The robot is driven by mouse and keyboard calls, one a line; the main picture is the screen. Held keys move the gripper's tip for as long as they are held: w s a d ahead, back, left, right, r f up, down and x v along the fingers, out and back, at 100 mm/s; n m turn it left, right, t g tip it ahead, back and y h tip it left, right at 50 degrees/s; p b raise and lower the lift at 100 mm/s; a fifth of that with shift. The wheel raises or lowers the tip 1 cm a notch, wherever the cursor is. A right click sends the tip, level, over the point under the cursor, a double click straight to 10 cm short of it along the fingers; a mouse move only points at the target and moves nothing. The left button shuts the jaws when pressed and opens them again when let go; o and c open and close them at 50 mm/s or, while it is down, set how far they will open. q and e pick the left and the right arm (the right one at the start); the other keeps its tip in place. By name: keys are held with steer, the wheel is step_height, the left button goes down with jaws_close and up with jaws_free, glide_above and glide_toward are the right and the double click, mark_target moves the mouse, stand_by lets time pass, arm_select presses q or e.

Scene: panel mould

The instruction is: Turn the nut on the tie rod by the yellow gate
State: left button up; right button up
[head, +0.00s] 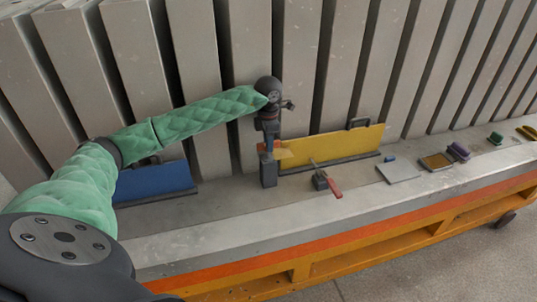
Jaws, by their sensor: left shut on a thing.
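The yellow gate (335,145) stands upright on the mould bench against the grey panels, with a dark handle on its top edge. My left gripper (268,148) points down at the gate's left end, just above a dark grey post (268,172). It is shut on what appears to be the nut, which its fingers hide almost wholly. A small orange patch shows beside the fingers. The tie rod cannot be made out clearly behind the gripper. My right gripper is not in view.
A blue gate (155,182) stands left, under my green-sleeved left arm. A dark clamp with a red handle (335,188) sits before the yellow gate. The bench's front strip is clear.

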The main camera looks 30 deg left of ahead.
arm_select(q)
steer(key=shift+r+p, duration=0.4)
steer(key=shift+r, duration=1.5)
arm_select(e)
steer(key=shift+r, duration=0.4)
